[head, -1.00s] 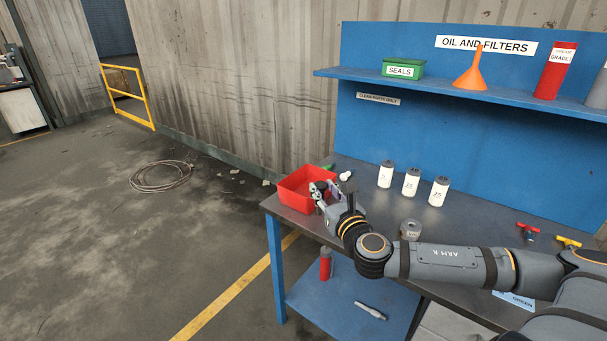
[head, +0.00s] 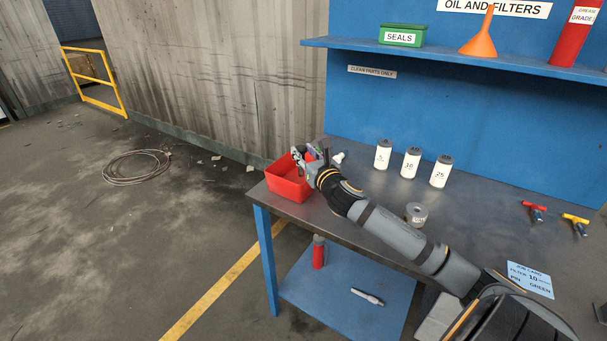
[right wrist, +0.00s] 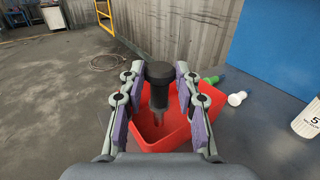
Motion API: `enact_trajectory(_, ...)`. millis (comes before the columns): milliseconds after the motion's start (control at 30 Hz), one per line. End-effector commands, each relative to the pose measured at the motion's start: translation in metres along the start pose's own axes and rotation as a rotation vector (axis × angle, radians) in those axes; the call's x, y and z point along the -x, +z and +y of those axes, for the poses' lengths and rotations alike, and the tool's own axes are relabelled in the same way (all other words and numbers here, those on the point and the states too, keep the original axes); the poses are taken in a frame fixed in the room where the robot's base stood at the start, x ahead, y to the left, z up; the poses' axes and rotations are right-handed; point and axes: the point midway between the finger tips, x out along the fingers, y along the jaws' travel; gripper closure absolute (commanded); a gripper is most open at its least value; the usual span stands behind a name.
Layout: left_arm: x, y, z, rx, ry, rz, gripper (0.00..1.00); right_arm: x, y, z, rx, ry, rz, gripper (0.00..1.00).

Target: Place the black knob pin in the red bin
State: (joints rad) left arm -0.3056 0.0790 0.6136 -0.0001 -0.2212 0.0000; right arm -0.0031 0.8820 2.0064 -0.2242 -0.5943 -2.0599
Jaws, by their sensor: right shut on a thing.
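My right gripper (head: 308,160) is at the red bin (head: 287,187) on the left end of the bench. In the right wrist view the fingers are shut on the black knob pin (right wrist: 158,72). Its black head is up and its shaft points down, over the open red bin (right wrist: 178,138). How far the tip reaches below the rim is hard to tell. In the head view the pin is mostly hidden by the gripper. My left gripper is not in view.
A white-headed pin (right wrist: 237,98) and a green one (right wrist: 211,79) lie beside the bin. Three white canisters (head: 411,162) stand behind. A grey round part (head: 416,213), a red-handled pin (head: 535,208) and a yellow-handled pin (head: 576,220) lie to the right.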

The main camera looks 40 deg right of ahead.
Motion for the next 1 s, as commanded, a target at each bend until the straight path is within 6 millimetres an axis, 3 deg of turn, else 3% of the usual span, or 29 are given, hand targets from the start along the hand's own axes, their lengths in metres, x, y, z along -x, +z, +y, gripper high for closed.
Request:
enact_trajectory(100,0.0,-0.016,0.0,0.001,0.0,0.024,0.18,-0.018,-0.025,-0.008,-0.005,-0.003,0.003,1.0)
enact_trajectory(233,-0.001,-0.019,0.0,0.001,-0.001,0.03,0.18,-0.032,-0.042,-0.014,0.0,-0.002,0.002,1.0)
enact_trajectory(533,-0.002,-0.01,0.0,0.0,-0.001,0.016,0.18,-0.04,-0.055,-0.018,0.003,-0.001,0.002,1.0)
enact_trajectory(700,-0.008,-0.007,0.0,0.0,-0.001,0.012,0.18,-0.041,-0.084,-0.018,0.004,-0.001,0.004,1.0)
enact_trajectory(1000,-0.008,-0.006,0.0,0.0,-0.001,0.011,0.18,-0.041,-0.087,-0.018,0.005,0.0,0.002,1.0)
